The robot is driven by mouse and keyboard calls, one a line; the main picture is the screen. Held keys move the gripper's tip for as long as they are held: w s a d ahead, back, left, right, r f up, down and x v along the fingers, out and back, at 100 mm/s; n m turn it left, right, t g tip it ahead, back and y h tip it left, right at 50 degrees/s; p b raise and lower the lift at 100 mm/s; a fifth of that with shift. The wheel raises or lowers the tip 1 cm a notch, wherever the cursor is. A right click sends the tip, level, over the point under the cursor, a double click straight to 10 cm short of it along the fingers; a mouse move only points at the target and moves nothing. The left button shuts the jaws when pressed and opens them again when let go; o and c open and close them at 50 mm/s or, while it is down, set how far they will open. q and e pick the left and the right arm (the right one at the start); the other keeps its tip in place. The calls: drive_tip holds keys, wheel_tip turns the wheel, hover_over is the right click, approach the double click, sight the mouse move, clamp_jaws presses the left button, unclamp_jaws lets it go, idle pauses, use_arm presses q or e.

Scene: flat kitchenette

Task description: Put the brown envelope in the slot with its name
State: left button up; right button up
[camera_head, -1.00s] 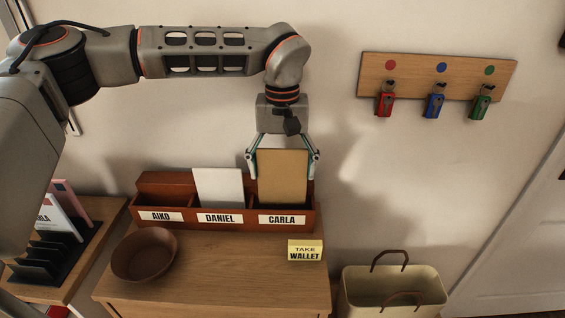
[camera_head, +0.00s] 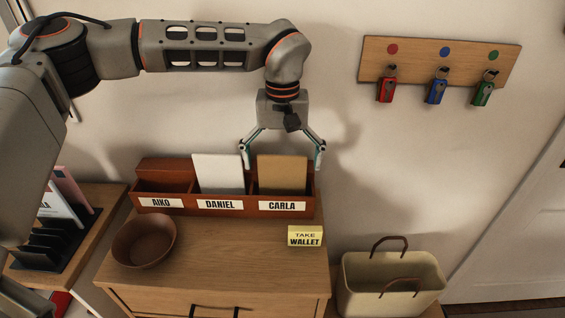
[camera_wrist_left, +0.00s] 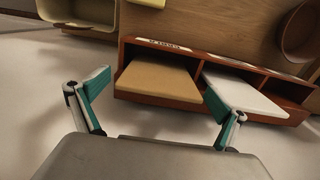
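The brown envelope (camera_head: 282,174) stands upright in the slot labelled CARLA of the red-brown wooden sorter (camera_head: 226,208). It also shows in the left wrist view (camera_wrist_left: 159,78). No name is readable on the envelope's visible face. A white envelope (camera_head: 218,174) stands in the DANIEL slot, and the AIKO slot looks empty. My left gripper (camera_head: 283,160) is open, its fingers spread wide on both sides of the brown envelope's top without touching it. It is empty in the left wrist view too (camera_wrist_left: 155,110). My right gripper is not in view.
A brown bowl (camera_head: 144,240) and a yellow TAKE WALLET sign (camera_head: 305,236) stand on the cabinet top. A rack with upright mail (camera_head: 60,240) is at left. A cream bag (camera_head: 391,285) stands at right. Red, blue and green keys hang from a wall board (camera_head: 440,68).

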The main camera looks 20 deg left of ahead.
use_arm(q)
wheel_tip(320, 180, up, 12)
drive_tip(key=shift+r, duration=0.1)
idle(0.5)
drive_tip(key=shift+s, duration=0.15)
idle(0.3)
